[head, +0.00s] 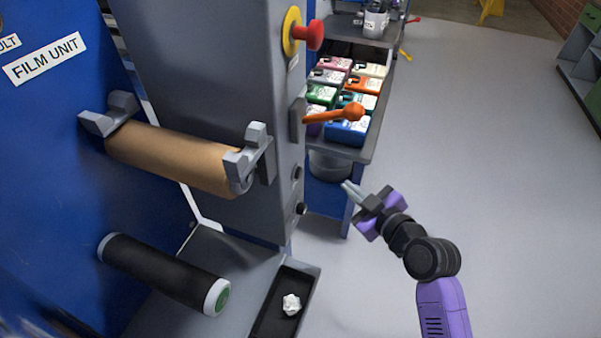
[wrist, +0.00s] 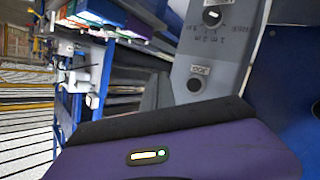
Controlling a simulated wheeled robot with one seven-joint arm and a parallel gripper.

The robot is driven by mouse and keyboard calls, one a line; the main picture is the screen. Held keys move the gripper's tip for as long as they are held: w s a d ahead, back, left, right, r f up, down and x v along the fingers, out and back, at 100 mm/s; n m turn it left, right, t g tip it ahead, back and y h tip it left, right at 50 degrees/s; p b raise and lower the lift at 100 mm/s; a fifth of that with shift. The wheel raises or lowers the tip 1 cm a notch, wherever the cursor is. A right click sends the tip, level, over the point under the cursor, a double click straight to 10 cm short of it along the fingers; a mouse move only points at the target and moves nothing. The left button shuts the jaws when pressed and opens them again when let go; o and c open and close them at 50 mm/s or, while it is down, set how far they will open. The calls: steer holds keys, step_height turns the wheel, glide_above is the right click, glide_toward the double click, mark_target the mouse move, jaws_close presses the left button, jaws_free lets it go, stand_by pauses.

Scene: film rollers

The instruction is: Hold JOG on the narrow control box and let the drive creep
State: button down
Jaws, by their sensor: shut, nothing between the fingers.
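The narrow grey control box (wrist: 225,50) shows in the wrist view, with a dark round button (wrist: 195,85) under a small label that looks like JOG. A black rotary knob (wrist: 212,17) sits above it. In the head view, small dark knobs or buttons (head: 301,208) sit low on the narrow side of a grey column (head: 225,60); I cannot tell which is JOG. My gripper (head: 347,187) is shut and empty, right of the column and apart from it, fingers pointing up and left. Its purple body hides the lower wrist view.
A red stop button (head: 311,35) and an orange lever (head: 335,116) jut from the column. A brown roller (head: 175,158) and a black roller (head: 160,270) are at left. A cart (head: 372,140) with coloured containers stands behind. Open floor (head: 480,150) lies right.

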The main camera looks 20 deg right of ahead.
mark_target(299, 173)
steer(key=w+a+p, duration=0.2)
steer(key=w+a, duration=0.3)
steer(key=a, duration=0.2)
stand_by(0.5)
steer(key=shift+w+a, duration=0.2)
stand_by(1.8)
steer(key=shift+w+a, duration=0.1)
steer(key=shift+a, duration=0.05)
steer(key=shift+w+a, duration=0.3)
steer(key=shift+a, duration=0.15)
stand_by(2.3)
stand_by(1.3)
steer(key=shift+s+d, duration=0.55)
steer(key=shift+d, duration=0.2)
